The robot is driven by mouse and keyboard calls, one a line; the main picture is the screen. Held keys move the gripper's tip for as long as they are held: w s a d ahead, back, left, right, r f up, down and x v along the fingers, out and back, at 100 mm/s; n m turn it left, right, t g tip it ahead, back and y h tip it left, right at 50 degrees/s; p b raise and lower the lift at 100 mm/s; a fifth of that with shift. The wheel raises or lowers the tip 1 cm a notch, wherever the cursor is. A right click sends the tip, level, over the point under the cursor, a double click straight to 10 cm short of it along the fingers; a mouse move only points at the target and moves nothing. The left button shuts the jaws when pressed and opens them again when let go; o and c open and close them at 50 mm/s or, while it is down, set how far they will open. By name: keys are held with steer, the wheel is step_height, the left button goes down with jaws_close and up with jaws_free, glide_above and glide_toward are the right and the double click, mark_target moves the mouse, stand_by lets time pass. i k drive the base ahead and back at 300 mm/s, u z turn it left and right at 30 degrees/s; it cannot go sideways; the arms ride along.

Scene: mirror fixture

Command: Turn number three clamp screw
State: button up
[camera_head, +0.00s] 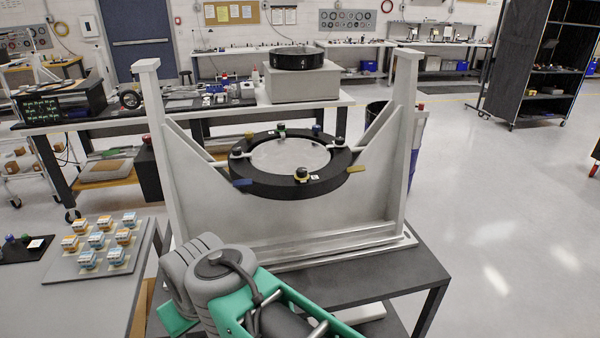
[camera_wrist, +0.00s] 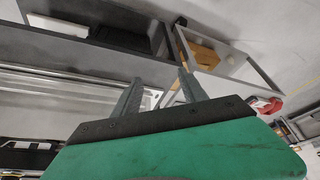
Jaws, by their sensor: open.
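The mirror fixture is a white frame with two upright posts (camera_head: 155,150), standing on a dark table. A black ring (camera_head: 245,176) is held between the posts, around a pale round mirror (camera_head: 290,157). Several clamp screws with small knobs sit around the ring: a dark one at the front (camera_head: 302,174), a green one at the back (camera_head: 281,131) and a blue one at the back right (camera_head: 316,129). I cannot read which is number three. My gripper (camera_wrist: 160,77) shows in the wrist view with two grey fingers apart and nothing between them. The ring is not clear in that view.
A grey board with several small boxes (camera_head: 98,240) lies on a side table at the left. A workbench (camera_head: 200,112) with a grey box and black ring stands behind the fixture. A dark bin (camera_head: 378,125) is behind the right post.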

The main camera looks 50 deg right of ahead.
mark_target(301, 174)
steer(key=u, duration=2.8)
steer(key=k, duration=0.9)
steer(key=z, duration=1.3)
steer(key=i, duration=0.5)
steer(key=z, duration=0.05)
